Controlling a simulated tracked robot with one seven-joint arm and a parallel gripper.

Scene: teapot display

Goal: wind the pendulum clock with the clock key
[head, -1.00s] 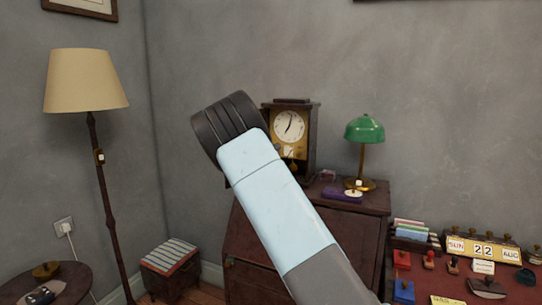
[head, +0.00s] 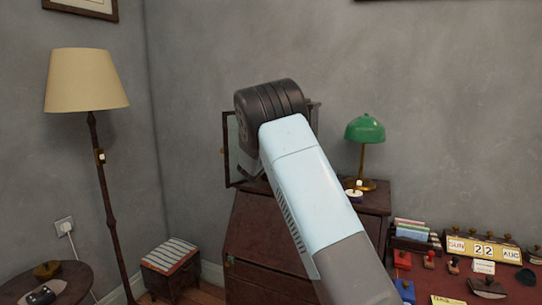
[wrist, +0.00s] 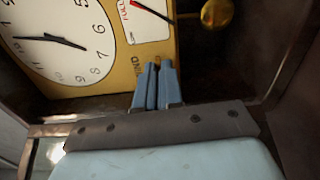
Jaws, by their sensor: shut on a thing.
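The pendulum clock (head: 316,112) stands on the desk in the head view, mostly hidden behind my arm. Its glass door (head: 226,150) stands open to the left. My gripper (wrist: 157,78) is shut at the lower edge of the gold front plate, beside the lettering WIND. A small brass bit, seemingly the clock key (wrist: 158,60), shows between the fingertips. Whether it sits in a winding hole is unclear.
A green lamp (head: 364,130) stands on the desk, right of the clock. Stamps and a calendar block (head: 483,249) lie at the lower right. A floor lamp (head: 86,80) and striped stool (head: 168,255) are at left. The clock case's frame surrounds my gripper closely.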

